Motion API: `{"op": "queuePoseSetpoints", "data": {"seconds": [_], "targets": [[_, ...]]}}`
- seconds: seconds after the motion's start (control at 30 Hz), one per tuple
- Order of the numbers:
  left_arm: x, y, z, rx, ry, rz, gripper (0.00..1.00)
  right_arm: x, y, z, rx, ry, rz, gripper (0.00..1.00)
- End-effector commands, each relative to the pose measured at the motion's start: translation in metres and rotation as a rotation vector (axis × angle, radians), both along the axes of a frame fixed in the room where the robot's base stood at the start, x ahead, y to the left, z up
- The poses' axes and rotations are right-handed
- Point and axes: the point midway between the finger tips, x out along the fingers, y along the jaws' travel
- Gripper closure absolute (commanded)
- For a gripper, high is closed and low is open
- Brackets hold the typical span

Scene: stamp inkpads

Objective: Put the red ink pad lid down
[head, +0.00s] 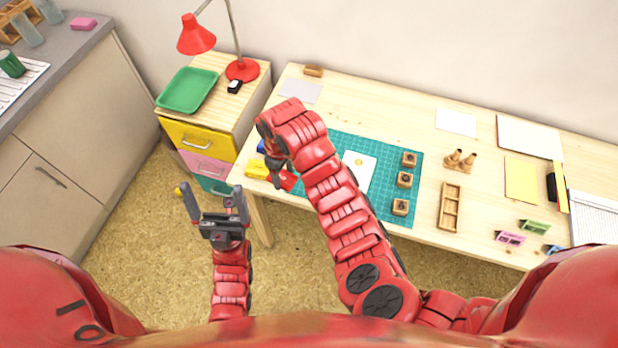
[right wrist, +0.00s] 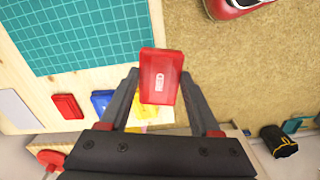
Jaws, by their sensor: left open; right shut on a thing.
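My right gripper (head: 276,175) is shut on the red ink pad lid (head: 288,181), by the table's left front corner. In the right wrist view the lid (right wrist: 160,77) is upright in the picture between the two fingertips (right wrist: 158,88), with a small white mark on its face. It is held above the table edge. A red ink pad (right wrist: 68,106) lies on the table beside the blue ink pad (right wrist: 103,102). A yellow ink pad (right wrist: 148,109) lies partly behind the held lid. My left gripper (head: 217,205) is open and empty over the floor.
The green cutting mat (head: 340,143) carries a white card (head: 358,168) and wooden stamps (head: 404,180). A drawer unit (head: 205,140) with a green tray (head: 187,90) stands left of the table (head: 430,110). Bare wood lies between mat and ink pads.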

Motion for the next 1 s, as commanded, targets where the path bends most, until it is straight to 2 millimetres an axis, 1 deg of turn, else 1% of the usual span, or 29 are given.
{"op": "queuePoseSetpoints", "data": {"seconds": [0.03, 0.1, 0.13, 0.23, 0.3, 0.33, 0.37, 0.47, 0.73, 0.8, 0.9, 1.0], "targets": [[0.000, 0.000, 0.003, 0.000, 0.000, 0.000, 0.06, -0.020, 0.006, -0.011, -0.005, 0.001, 0.058, 0.88], [0.000, 0.000, 0.005, 0.000, 0.000, 0.000, 0.06, -0.041, 0.014, -0.022, -0.004, 0.003, 0.122, 0.88], [0.000, 0.000, 0.005, 0.000, 0.000, 0.000, 0.06, -0.049, 0.017, -0.025, -0.002, 0.002, 0.146, 0.88], [0.000, 0.000, 0.006, 0.000, 0.000, 0.000, 0.06, -0.068, 0.022, -0.034, -0.002, 0.002, 0.198, 0.88], [0.000, 0.000, 0.006, 0.000, 0.000, 0.000, 0.06, -0.074, 0.023, -0.038, 0.000, 0.000, 0.218, 0.88], [0.000, 0.000, 0.004, 0.000, 0.000, 0.000, 0.06, -0.073, 0.023, -0.039, 0.000, -0.001, 0.223, 0.88], [0.000, 0.000, 0.003, 0.000, 0.000, 0.000, 0.06, -0.071, 0.021, -0.040, 0.001, -0.002, 0.225, 0.88], [0.000, 0.000, -0.004, 0.000, 0.000, 0.000, 0.06, -0.056, 0.008, -0.045, 0.001, -0.001, 0.222, 0.88], [0.000, 0.000, -0.038, 0.000, 0.000, 0.000, 0.06, 0.009, -0.040, -0.054, 0.006, -0.004, 0.220, 0.88], [0.000, 0.000, -0.030, 0.000, 0.001, 0.000, 0.06, 0.021, -0.051, -0.049, 0.001, 0.001, 0.221, 0.88], [0.000, 0.000, -0.025, 0.000, 0.000, 0.000, 0.06, 0.036, -0.062, -0.048, 0.001, 0.001, 0.224, 0.88], [0.000, 0.000, -0.022, 0.000, 0.000, 0.000, 0.06, 0.044, -0.068, -0.050, 0.000, 0.000, 0.226, 0.88]]}}
